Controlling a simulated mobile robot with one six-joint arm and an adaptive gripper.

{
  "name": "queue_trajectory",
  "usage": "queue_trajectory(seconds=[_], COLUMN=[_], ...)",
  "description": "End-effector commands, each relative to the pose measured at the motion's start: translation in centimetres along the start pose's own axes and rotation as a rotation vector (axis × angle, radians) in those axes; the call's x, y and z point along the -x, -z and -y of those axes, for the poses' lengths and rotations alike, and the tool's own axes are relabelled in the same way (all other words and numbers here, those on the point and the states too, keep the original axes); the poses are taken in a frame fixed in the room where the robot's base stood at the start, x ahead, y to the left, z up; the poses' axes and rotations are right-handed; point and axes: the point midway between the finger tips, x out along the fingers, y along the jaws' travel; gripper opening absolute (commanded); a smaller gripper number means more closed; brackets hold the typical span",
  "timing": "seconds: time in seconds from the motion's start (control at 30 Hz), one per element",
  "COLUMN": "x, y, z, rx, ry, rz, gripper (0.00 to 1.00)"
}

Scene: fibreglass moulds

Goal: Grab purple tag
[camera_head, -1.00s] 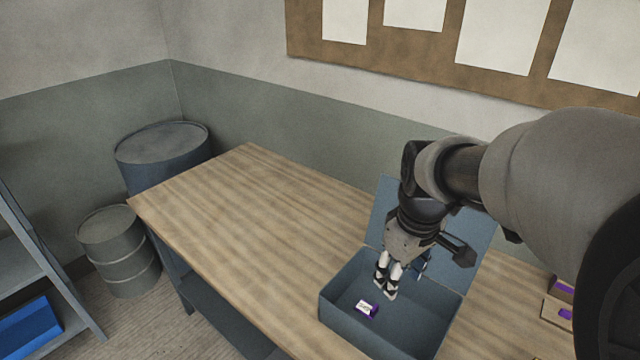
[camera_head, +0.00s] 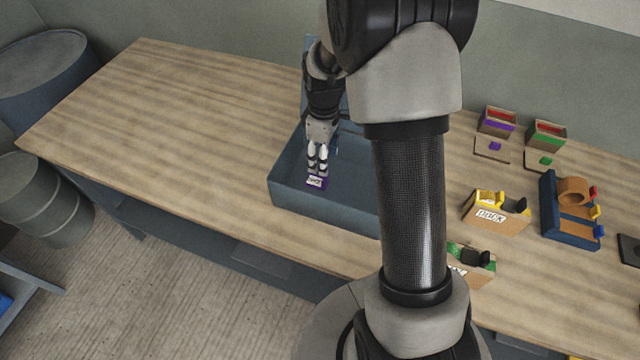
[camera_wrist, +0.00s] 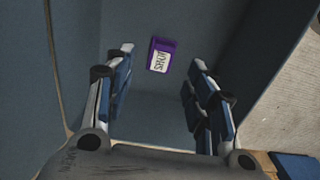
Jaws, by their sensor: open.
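The purple tag (camera_head: 317,183) is a small purple block with a white printed label. It lies in the blue-grey open box (camera_head: 292,200) on the workbench. In the wrist view the tag (camera_wrist: 161,55) lies on the box floor, a little beyond the fingertips and between their lines. My gripper (camera_head: 317,171) points down inside the box, just above and behind the tag in the head view. In the wrist view my gripper (camera_wrist: 162,58) has its two fingers wide apart with nothing between them. The exact height above the tag is hard to tell.
The box walls stand close around my gripper, with its raised lid behind. To the right on the workbench (camera_head: 180,110) are a purple-marked bin (camera_head: 497,122), a green-marked bin (camera_head: 546,134), a yellow-topped block (camera_head: 495,210) and a blue rack (camera_head: 568,225). The left bench is clear.

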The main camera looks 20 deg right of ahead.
Motion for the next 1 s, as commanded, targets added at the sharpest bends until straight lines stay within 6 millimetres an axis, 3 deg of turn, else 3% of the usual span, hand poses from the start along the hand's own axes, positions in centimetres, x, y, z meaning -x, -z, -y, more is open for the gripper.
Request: queue_trajectory(seconds=[0.1,0.37,0.7,0.93,1.0], x=[-1.9,-3.3,-7.8,-7.8,-7.8], y=[0.0,-0.1,-0.5,-0.5,-0.5], z=[0.0,0.1,0.6,0.6,0.6], rx=[0.000,-0.001,-0.001,-0.001,-0.001], ry=[0.001,0.000,0.000,-0.001,-0.001], rz=[0.001,0.000,0.000,-0.001,-0.001], gripper=[0.50,0.50,0.50,0.50,0.45])
